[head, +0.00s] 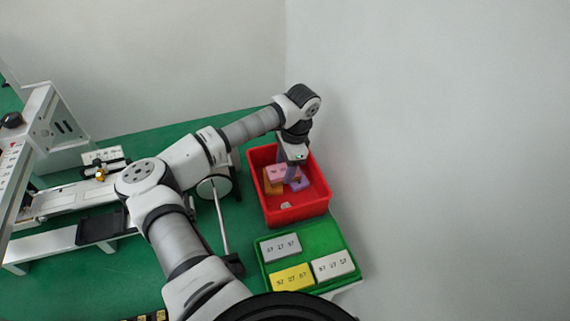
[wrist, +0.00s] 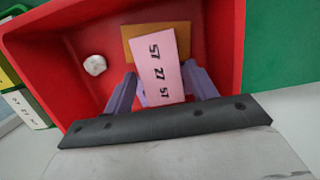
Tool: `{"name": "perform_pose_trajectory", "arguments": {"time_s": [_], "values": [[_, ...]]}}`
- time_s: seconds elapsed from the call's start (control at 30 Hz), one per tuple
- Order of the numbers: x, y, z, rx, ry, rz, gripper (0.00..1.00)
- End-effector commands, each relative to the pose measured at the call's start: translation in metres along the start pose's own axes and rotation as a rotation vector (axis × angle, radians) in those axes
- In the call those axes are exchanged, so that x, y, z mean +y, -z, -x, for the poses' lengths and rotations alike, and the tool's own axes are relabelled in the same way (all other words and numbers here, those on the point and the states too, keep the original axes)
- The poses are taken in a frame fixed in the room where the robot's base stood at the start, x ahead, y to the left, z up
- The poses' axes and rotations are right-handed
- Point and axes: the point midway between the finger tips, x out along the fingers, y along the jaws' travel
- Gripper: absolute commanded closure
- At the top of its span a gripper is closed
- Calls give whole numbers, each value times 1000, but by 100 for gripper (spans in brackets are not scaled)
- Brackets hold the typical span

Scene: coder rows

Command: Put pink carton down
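The pink carton (wrist: 167,64) lies in the red bin, on top of an orange carton (wrist: 131,44). In the head view the pink carton (head: 276,173) shows beside my gripper (head: 289,178), which reaches down into the bin. In the wrist view the purple fingers of my gripper (wrist: 160,75) stand on either side of the pink carton, with narrow gaps seen beside it. The gripper looks open around the carton. The orange carton (head: 272,187) is partly hidden under the pink one.
The red bin (head: 299,215) has high walls and also holds a small white lump (wrist: 95,65) and a purple piece (head: 302,184). A green tray (head: 313,241) with grey, yellow and white cartons stands in front. A wall rises at right; a machine (head: 60,205) stands left.

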Motion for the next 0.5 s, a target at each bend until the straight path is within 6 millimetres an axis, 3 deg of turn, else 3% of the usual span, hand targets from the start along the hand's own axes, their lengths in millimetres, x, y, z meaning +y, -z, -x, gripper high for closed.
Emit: {"name": "perform_pose_trajectory", "arguments": {"time_s": [0.33,0.5], "values": [[0,0,1,0,0,0,34],[0,-2,13,1,0,0,34]]}}
